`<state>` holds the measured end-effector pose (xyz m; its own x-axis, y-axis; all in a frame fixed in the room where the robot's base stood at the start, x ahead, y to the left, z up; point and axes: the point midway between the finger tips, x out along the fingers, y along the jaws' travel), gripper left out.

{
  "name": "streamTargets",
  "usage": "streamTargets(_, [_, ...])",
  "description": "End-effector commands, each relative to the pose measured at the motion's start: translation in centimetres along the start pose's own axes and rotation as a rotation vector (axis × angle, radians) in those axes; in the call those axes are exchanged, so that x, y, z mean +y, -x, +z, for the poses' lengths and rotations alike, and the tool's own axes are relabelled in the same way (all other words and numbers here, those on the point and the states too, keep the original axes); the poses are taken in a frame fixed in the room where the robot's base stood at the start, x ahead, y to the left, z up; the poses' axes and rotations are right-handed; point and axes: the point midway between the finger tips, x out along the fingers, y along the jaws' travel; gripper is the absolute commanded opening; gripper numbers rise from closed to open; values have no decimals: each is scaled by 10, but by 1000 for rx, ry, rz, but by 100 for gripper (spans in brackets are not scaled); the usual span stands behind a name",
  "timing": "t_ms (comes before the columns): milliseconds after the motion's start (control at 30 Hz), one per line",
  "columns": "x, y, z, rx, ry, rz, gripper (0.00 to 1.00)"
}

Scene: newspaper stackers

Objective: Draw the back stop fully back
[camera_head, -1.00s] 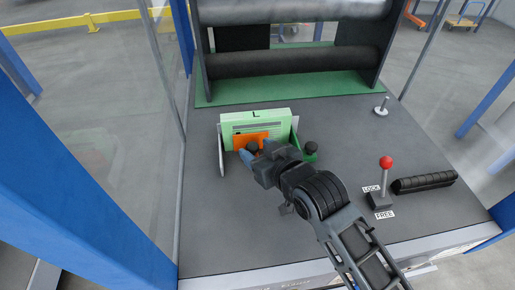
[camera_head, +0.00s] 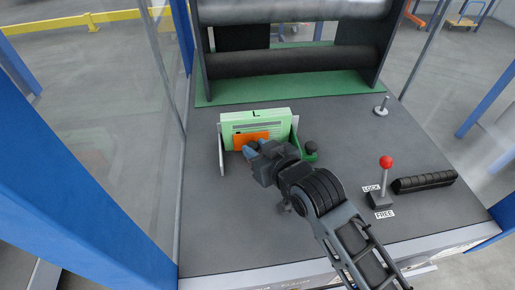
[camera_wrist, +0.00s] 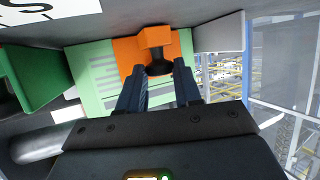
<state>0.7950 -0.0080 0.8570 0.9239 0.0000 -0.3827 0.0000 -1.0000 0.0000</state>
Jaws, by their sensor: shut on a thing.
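The orange back stop (camera_head: 240,141) stands against the near face of a light green newspaper stack (camera_head: 270,117). In the wrist view the orange plate (camera_wrist: 129,55) carries an orange block and a black knob (camera_wrist: 159,65). My gripper (camera_head: 256,148) is at the plate, and its two blue fingers (camera_wrist: 159,86) are shut on the knob, one on each side. In the head view the knob is hidden by the gripper. A grey side plate (camera_head: 221,155) stands left of the stack, and a green side guide with a black knob (camera_head: 311,147) stands at its right.
A red-balled lever (camera_head: 386,163) stands at the right between LOCK (camera_head: 371,188) and FREE (camera_head: 385,215) labels. Dark rollers (camera_head: 300,60) are behind the stack. The grey deck (camera_head: 225,225) in front is clear.

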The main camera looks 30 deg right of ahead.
Motion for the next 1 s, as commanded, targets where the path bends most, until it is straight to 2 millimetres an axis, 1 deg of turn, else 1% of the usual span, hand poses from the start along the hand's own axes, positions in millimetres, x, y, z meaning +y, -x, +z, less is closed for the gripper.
streamTargets(233, [0, 0, 0, 0, 0, 0, 0])
streamTargets(333, [-2, 6, 2, -2, 1, 0, 0])
streamTargets(467, [-10, 25, 9, -5, 2, 0, 0])
streamTargets(600, [-22, 52, 21, -7, 1, 1, 0])
streamTargets(733, [-31, 72, 30, -6, 1, 1, 0])
streamTargets(833, [-36, 82, 34, -3, 0, 1, 0])
streamTargets(1000, [-40, 88, 37, -3, 0, 0, 0])
